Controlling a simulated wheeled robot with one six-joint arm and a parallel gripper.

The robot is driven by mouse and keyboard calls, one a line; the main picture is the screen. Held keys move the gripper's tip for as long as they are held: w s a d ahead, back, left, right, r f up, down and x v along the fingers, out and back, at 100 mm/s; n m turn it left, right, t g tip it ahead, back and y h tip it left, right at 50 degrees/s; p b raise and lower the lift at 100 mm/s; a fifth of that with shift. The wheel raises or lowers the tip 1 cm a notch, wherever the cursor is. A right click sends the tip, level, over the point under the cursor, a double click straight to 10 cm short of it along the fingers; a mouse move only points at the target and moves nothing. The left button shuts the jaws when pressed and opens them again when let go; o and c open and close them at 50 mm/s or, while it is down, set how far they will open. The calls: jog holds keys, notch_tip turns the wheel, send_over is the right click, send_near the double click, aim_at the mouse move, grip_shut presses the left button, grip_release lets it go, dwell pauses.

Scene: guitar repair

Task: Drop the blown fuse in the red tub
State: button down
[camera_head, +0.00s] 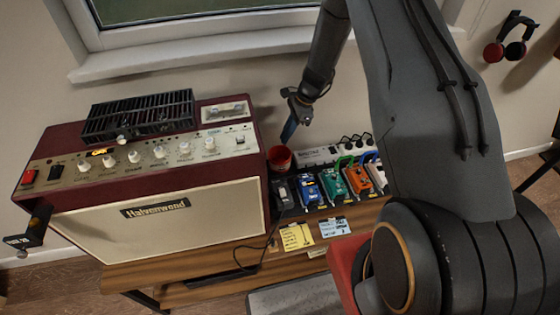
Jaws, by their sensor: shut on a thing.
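The red tub (280,160) is a small round open cup between the right end of the amplifier and the row of pedals. My gripper (289,131) points down just above the tub and slightly right of its middle, with its blue-tipped fingers shut. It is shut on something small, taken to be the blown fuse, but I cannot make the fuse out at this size. The gripper's tips look a little above the tub's rim. The inside of the tub is only partly visible.
A maroon amplifier (158,212) fills the left, with a black grille unit (138,115) on top. Several coloured pedals (333,186) and a white power strip (318,155) stand right of the tub.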

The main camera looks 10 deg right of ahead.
notch_tip(320, 180, down, 5)
jog(key=shift+f+b, duration=0.1)
jog(key=shift+b, duration=0.9)
jog(key=c, duration=1.8)
grip_release()
jog(key=shift+c, duration=0.2)
jog(key=b+v, duration=0.2)
jog(key=v, duration=0.6)
jog(key=shift+f, duration=0.1)
